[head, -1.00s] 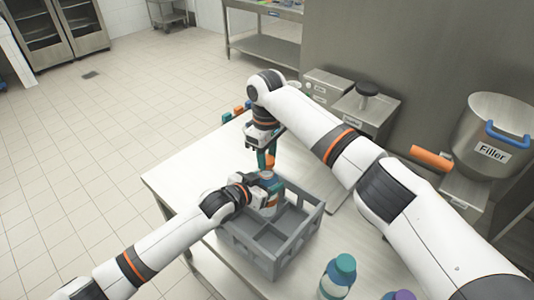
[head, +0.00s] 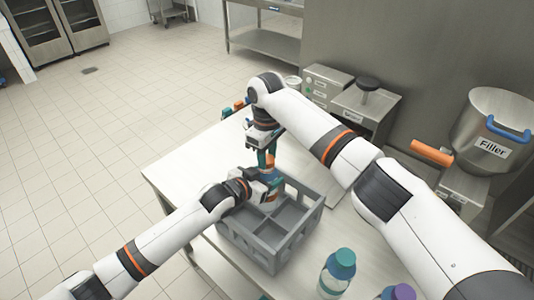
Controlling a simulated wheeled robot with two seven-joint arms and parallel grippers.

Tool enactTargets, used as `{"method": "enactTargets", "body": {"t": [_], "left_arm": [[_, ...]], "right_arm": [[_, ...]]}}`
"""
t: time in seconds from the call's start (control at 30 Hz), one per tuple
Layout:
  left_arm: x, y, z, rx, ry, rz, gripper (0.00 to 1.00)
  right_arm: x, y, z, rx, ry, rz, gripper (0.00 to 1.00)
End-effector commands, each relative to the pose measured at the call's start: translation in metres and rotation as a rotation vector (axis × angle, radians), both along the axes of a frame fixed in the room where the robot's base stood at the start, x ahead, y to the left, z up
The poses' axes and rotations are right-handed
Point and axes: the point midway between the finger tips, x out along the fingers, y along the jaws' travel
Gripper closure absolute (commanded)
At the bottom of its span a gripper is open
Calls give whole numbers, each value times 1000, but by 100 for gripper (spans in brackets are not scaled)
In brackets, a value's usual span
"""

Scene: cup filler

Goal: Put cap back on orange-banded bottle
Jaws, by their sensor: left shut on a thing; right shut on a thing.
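My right gripper (head: 267,161) points down above the grey crate and is shut on a small orange cap (head: 270,161) between its teal fingers. My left gripper (head: 266,188) reaches in from the left, low over the crate's back left part, and is shut on the bottle (head: 268,176).
The grey divided crate (head: 275,262) stands on the steel table (head: 190,165). A teal-capped bottle (head: 338,272) and a purple cap (head: 403,292) are at the front right. Small coloured caps (head: 232,108) lie at the back left edge. The filler (head: 490,145) stands at the right.

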Motion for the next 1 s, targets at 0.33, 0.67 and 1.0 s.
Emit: {"method": "enactTargets", "body": {"t": [0.33,0.67,1.0], "left_arm": [[0,0,-1,1,2,0,80],[0,0,-1,1,2,0,100],[0,0,-1,1,2,0,100]], "right_arm": [[0,0,-8,1,2,0,85],[-1,1,-8,3,3,-332,85],[-1,2,-8,3,5,-1182,85]]}}
